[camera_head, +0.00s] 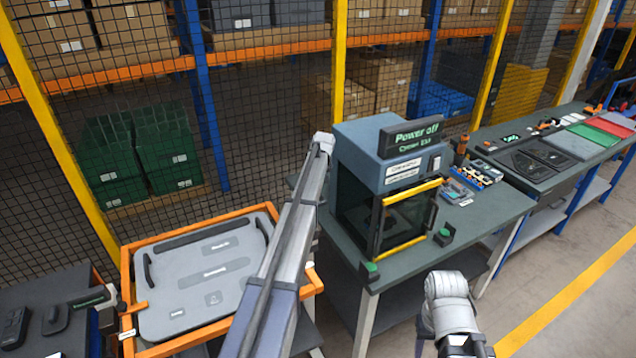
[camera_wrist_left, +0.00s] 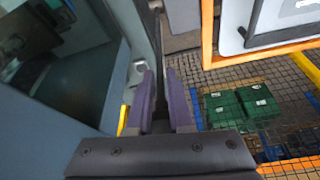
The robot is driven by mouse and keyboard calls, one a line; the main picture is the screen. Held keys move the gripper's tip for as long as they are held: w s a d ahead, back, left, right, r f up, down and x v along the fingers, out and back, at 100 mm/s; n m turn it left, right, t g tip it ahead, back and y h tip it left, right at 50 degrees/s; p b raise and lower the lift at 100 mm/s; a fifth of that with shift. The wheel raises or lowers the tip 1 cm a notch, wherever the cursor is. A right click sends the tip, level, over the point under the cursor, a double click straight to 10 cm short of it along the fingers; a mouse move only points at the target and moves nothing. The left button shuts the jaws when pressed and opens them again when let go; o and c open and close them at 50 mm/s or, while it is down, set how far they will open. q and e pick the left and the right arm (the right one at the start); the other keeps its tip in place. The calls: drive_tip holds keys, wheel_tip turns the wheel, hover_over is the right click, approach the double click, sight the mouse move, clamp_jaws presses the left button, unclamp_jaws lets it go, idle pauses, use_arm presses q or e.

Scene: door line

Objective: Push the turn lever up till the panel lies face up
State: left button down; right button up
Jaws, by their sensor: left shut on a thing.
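The grey panel (camera_head: 205,283), with dark handles and labels, sits in an orange frame (camera_head: 128,290) in the head view, its labelled side towards the camera. Its exact tilt is hard to tell. My left arm crosses the frame's right part and hides it. My left gripper (camera_wrist_left: 160,73) shows in the left wrist view, its purple fingers shut on a narrow dark bar (camera_wrist_left: 155,38) that seems to be the turn lever, mostly hidden. The panel's edge (camera_wrist_left: 232,25) and frame (camera_wrist_left: 207,40) are at that view's upper right. My right arm is at lower right in the head view; its gripper is out of sight.
A blue-grey cabinet (camera_head: 365,140) on a bench (camera_head: 490,215) stands close right of my left arm; it also fills the left of the wrist view (camera_wrist_left: 80,75). A mesh fence (camera_head: 270,110) runs behind. A dark table (camera_head: 55,280) is left. Open floor (camera_head: 590,335) lies at right.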

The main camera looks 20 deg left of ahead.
use_arm(q)
drive_tip(key=shift+w+a+r, duration=0.35)
drive_tip(key=shift+w+a, duration=0.35)
drive_tip(key=shift+w, duration=0.1)
drive_tip(key=c, duration=1)
unclamp_jaws()
drive_tip(key=shift+r, duration=0.1)
drive_tip(key=shift+o, duration=0.8)
drive_tip(key=shift+a+f, duration=0.1)
drive_tip(key=shift+f, duration=0.1)
drive_tip(key=p+v, duration=0.7)
drive_tip(key=shift+s+d+r, duration=0.25)
drive_tip(key=shift+s+r, duration=0.05)
